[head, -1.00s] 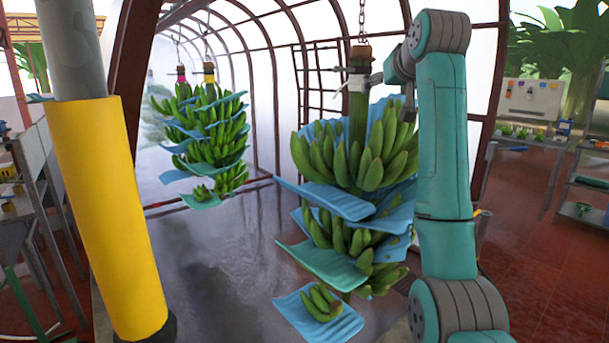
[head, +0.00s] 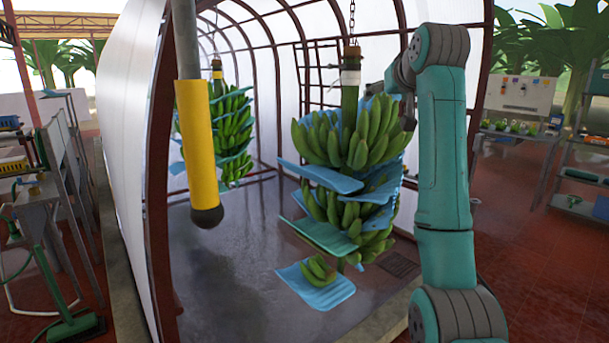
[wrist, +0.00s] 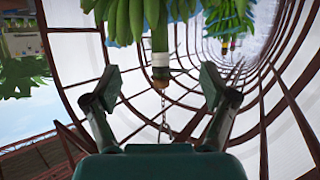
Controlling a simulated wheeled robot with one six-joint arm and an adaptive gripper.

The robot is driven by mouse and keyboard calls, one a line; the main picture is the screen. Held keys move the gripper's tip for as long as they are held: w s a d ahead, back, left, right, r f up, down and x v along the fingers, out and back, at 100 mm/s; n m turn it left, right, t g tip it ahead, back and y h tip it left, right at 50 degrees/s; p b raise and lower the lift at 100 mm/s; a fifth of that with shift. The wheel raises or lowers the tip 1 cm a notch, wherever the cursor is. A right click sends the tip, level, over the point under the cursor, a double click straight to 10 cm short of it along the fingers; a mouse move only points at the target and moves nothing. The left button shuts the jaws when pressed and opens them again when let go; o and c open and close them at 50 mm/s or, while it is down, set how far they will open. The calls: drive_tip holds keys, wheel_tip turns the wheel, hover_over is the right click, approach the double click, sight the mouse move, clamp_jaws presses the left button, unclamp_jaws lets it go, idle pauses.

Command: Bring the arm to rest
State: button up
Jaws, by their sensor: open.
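My gripper (wrist: 160,84) is open in the wrist view, its two dark fingers spread wide with nothing between the tips that I can see it gripping. A banana stem (head: 349,110) hangs from a chain, with several green hands and blue sheets between them. In the wrist view, which looks upside down, its cut top (wrist: 160,65) shows between and beyond the fingers. I cannot tell the gap between them. In the head view my teal arm stands upright to the right of the stem, bent over at the top; my gripper is mostly hidden there.
A yellow padded post (head: 197,140) hangs at the left, in front of a second banana stem (head: 217,125). A metal-framed tunnel (head: 160,180) surrounds the stems. A bench (head: 40,190) stands at left, shelves (head: 590,160) at right. Tiled floor at right is open.

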wheel_tip(320, 180, down, 34)
drive_tip(key=s, duration=0.2)
drive_tip(key=s+f, duration=0.8)
drive_tip(key=f, duration=0.4)
drive_tip(key=s+f, duration=0.8)
drive_tip(key=f, duration=0.3)
drive_tip(key=s+f+m+t+h, duration=0.1)
drive_tip(key=s+f, duration=0.4)
drive_tip(key=s, duration=0.9)
drive_tip(key=s+f, duration=0.5)
drive_tip(key=s, duration=0.8)
drive_tip(key=r+v, duration=0.2)
drive_tip(key=v, duration=2.6)
drive_tip(key=shift+w+a, duration=0.2)
drive_tip(key=shift+a, duration=0.05)
